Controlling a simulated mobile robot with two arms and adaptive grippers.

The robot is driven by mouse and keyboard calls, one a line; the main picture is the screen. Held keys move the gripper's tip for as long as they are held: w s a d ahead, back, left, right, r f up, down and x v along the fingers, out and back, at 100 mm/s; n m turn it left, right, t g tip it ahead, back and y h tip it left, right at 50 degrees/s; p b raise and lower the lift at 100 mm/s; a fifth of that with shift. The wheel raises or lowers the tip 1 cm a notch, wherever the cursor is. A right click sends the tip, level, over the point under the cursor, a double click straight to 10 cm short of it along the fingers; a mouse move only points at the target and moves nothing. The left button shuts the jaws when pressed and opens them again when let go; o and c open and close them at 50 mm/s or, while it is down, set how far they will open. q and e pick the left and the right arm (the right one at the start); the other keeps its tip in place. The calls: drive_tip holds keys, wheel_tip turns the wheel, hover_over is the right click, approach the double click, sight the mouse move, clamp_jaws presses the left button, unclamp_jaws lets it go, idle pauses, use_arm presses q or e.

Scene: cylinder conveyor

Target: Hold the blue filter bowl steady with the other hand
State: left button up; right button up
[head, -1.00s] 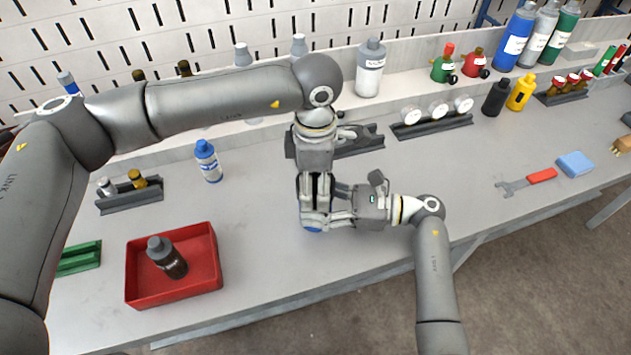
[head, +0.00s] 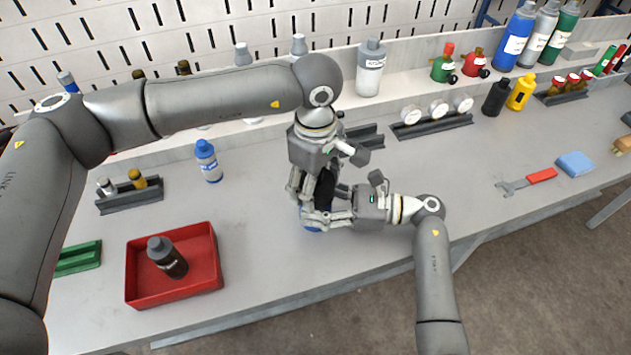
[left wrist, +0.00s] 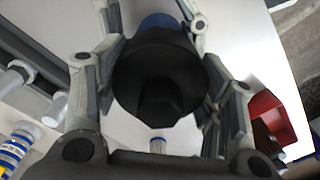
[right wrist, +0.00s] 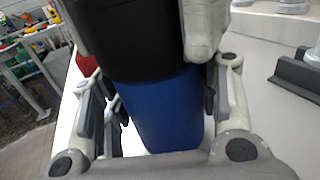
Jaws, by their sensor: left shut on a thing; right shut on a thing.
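The blue filter bowl (right wrist: 160,108) stands upright on the bench, and its blue bottom edge shows in the head view (head: 312,229). A black cap or head (right wrist: 130,40) sits on top of it; it also shows from above in the left wrist view (left wrist: 158,80). My right gripper (head: 322,218) comes from the right and is shut around the blue bowl low down. My left gripper (head: 318,200) comes from above and is shut around the black top. Much of the bowl is hidden by both grippers in the head view.
A red tray (head: 135,270) with a dark bottle (head: 168,258) stands at the front left. A blue-capped bottle (head: 208,162) stands left of my grippers. A grey rack (head: 365,137) lies behind them. The bench to the right is clear up to a wrench (head: 515,187).

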use_arm(q)
drive_tip(key=m, duration=0.4)
drive_tip(key=shift+m, duration=0.3)
drive_tip(key=shift+m, duration=0.8)
drive_tip(key=m, duration=0.4)
drive_tip(key=shift+m, duration=0.5)
drive_tip(key=m, duration=0.5)
drive_tip(key=m, duration=0.6)
drive_tip(key=shift+f, duration=0.1)
